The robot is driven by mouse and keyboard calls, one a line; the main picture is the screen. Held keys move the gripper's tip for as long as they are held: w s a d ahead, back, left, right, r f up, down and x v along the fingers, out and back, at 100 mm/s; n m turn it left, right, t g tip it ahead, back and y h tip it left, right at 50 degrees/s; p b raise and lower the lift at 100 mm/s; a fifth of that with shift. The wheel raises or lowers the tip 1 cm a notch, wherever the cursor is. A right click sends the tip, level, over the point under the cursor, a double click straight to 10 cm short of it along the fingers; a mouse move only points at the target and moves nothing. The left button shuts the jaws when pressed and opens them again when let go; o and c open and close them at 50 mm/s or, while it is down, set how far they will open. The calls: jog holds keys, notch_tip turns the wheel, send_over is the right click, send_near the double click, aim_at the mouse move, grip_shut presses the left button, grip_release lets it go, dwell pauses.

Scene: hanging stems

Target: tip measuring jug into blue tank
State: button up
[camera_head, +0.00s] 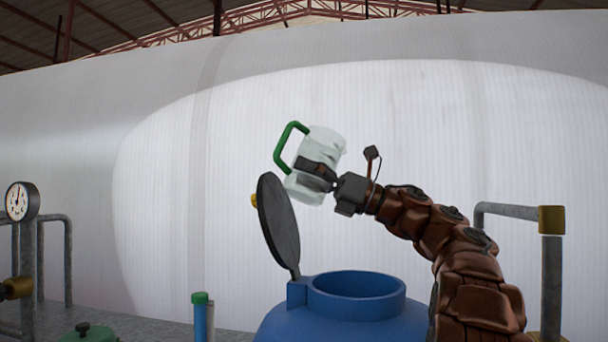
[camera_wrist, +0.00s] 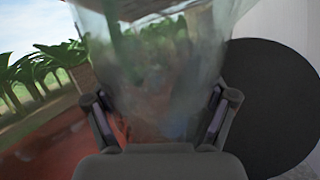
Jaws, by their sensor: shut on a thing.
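The measuring jug (camera_head: 325,146) is clear with a green handle (camera_head: 287,143) on its left side. It is held in the air, tilted, above and a little left of the blue tank's mouth. My gripper (camera_head: 316,170) is shut around the jug's body; the jug (camera_wrist: 150,60) also fills the middle of the wrist view between the two fingers. The blue tank (camera_head: 340,325) stands below with its round opening (camera_head: 357,296) uncovered. Its dark round lid (camera_head: 279,225) is swung up at the left of the opening. I cannot tell whether the jug holds liquid.
A pressure gauge (camera_head: 21,201) on grey pipes stands at the far left. A green-capped tube (camera_head: 201,316) and a green lid with a knob (camera_head: 86,333) are at lower left. A grey pipe with a brass joint (camera_head: 551,219) rises at the right. The air around the jug is clear.

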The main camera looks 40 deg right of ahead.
jog(key=shift+d+f+n+g, duration=0.35)
jog(key=shift+d+n+g, duration=0.05)
jog(key=shift+n, duration=0.2)
jog(key=shift+d+f+n+g+h+p, duration=0.2)
jog(key=shift+d+n+g+h+p, duration=0.3)
jog(key=shift+n+g+p, duration=0.15)
jog(key=shift+s+d+f+n+g+h+p, duration=0.1)
jog(key=shift+d+f+n+g+h+p, duration=0.35)
jog(key=shift+p, duration=0.3)
jog(key=shift+d+p, duration=0.1)
jog(key=shift+p, duration=0.45)
jog(key=shift+d+f+g, duration=0.1)
jog(key=shift+d+g, duration=0.05)
jog(key=shift+g, duration=0.15)
jog(key=shift+s+f+n, duration=0.1)
jog(key=shift+n, duration=0.2)
